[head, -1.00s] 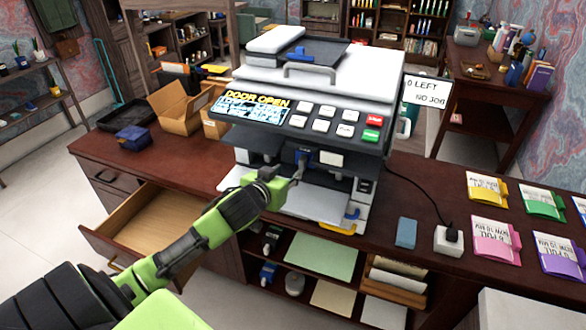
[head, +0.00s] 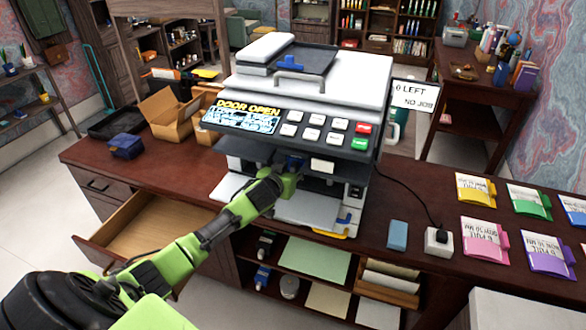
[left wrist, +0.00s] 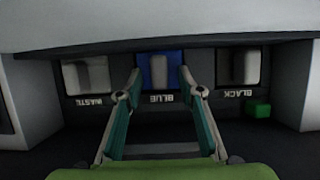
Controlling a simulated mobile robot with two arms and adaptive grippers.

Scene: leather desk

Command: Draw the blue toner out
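The printer (head: 310,88) stands on the desk with its front open, and its panel reads "DOOR OPEN". The blue toner (left wrist: 159,72) sits in the middle slot, between the slots labelled WASTE and BLACK. My left gripper (left wrist: 159,88) is open, its two fingers pointing at the blue toner, one near each side. I cannot tell whether they touch it. In the head view the left gripper (head: 291,176) reaches into the printer's opening, and the toner is mostly hidden there. My right gripper is not in view.
The waste unit (left wrist: 87,76) and the black toner (left wrist: 239,67) flank the blue one closely. The panel overhangs the opening. An open drawer (head: 150,225) juts out at the left. Cardboard boxes (head: 168,112) and colored packets (head: 484,241) lie on the desk.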

